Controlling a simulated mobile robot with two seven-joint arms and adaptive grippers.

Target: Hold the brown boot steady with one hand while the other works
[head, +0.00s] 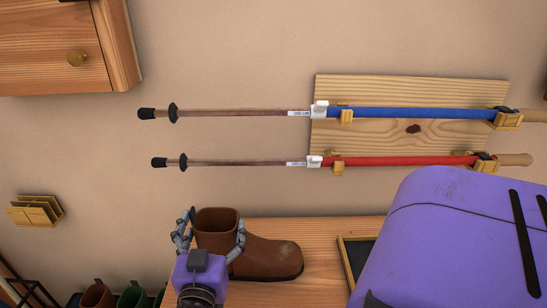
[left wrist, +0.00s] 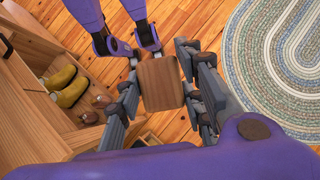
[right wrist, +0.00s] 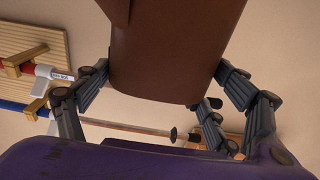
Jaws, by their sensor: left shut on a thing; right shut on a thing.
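The brown boot (head: 270,256) stands upright on a wooden bench top (head: 318,230) by the wall, toe to the right in the head view. My right gripper (head: 213,232) has its fingers on both sides of the boot's shaft and is shut on it. The right wrist view shows the brown shaft (right wrist: 175,55) between the fingers. My left gripper (left wrist: 160,68) is shut on a flat brown wooden block (left wrist: 161,84) in the left wrist view, above the floor. The block's underside is hidden. The left gripper is not visible in the head view.
Blue (head: 410,113) and red (head: 400,161) poles hang on a wall board (head: 375,88). A dark-bottomed tray (head: 344,262) lies right of the boot. Shoes (head: 130,296) stand below the bench at left. The left wrist view shows yellow shoes (left wrist: 70,87) and a braided rug (left wrist: 280,75).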

